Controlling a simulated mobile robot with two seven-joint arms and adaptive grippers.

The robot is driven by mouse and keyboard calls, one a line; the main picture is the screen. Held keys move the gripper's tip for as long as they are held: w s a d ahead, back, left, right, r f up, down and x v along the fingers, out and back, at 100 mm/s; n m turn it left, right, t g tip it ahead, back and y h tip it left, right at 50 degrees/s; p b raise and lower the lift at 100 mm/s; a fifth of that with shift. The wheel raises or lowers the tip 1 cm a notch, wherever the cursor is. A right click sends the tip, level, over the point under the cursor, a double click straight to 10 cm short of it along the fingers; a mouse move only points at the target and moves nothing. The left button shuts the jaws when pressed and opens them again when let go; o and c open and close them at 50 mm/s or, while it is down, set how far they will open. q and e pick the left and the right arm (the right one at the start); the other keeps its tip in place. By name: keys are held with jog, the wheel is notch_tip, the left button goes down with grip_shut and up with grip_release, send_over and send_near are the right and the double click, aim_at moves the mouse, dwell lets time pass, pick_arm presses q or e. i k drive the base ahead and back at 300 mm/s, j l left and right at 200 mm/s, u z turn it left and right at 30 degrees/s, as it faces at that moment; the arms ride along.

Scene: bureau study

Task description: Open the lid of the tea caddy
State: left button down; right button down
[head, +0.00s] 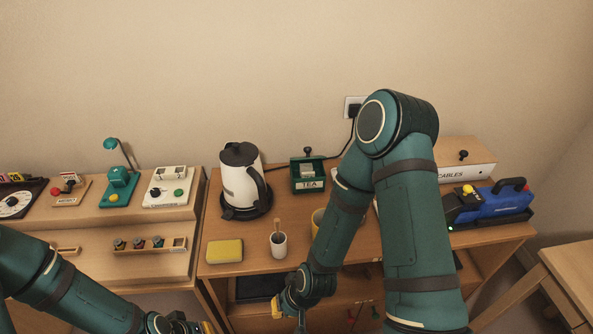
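The tea caddy (308,186) is a dark green box with a white TEA label, standing at the back of the wooden desk, right of the kettle. Its lid (308,158), with a black knob, appears raised at the back, and pale contents show inside. My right gripper (289,314) is low at the front edge of the desk, well in front of the caddy and apart from it; its fingertips are small and partly hidden. My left gripper (188,327) is at the bottom edge, partly cut off, far from the caddy.
A white kettle (240,182) stands left of the caddy. A cup (278,244) holding a stick and a yellow sponge (225,251) are in front. A cable box (466,172) and blue tool (497,204) stand at right.

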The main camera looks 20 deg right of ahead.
aim_at(308, 149)
jog(key=j+z, duration=0.1)
jog(key=j, duration=0.4)
jog(key=k+j+z, duration=0.1)
jog(key=j, duration=0.45)
jog(key=k+j, duration=0.15)
jog(key=j, duration=0.35)
jog(key=z, duration=0.05)
